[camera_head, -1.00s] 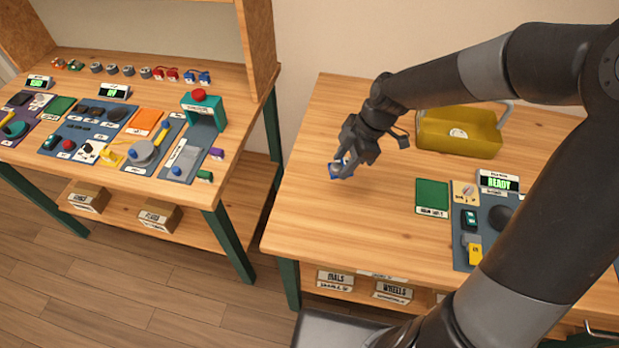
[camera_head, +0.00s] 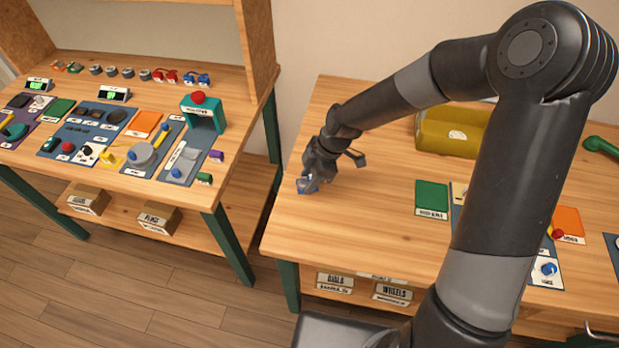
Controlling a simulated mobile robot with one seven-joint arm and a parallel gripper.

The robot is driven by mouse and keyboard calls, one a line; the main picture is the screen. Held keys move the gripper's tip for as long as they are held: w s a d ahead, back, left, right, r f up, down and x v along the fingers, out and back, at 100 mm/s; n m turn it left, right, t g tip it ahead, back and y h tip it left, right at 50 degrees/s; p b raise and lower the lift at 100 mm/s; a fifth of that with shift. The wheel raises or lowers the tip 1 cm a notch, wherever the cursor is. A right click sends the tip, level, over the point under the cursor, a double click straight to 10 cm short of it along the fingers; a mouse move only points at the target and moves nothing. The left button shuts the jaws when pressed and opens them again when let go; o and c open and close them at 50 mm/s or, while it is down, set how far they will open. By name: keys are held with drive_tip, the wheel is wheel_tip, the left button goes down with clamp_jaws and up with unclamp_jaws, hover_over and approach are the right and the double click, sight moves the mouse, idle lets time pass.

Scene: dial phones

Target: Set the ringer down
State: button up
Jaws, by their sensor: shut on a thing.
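My gripper (camera_head: 308,182) is over the left part of the right-hand wooden table, near its left edge. It is shut on a small blue part, the ringer (camera_head: 307,186), which shows at the fingertips. The fingers cover much of the ringer. It is low over the bare wood, and I cannot tell whether it touches the table.
A yellow bin (camera_head: 440,130) stands at the back of this table. A green pad (camera_head: 431,199) lies right of my gripper, and an orange pad (camera_head: 568,222) lies farther right. Bare wood surrounds my gripper. A second table (camera_head: 225,172) with phone parts stands left across a gap.

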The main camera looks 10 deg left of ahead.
drive_tip(key=shift+f, duration=0.2)
drive_tip(key=shift+f, duration=0.1)
drive_tip(key=o, duration=1.1)
drive_tip(key=v, duration=1.2)
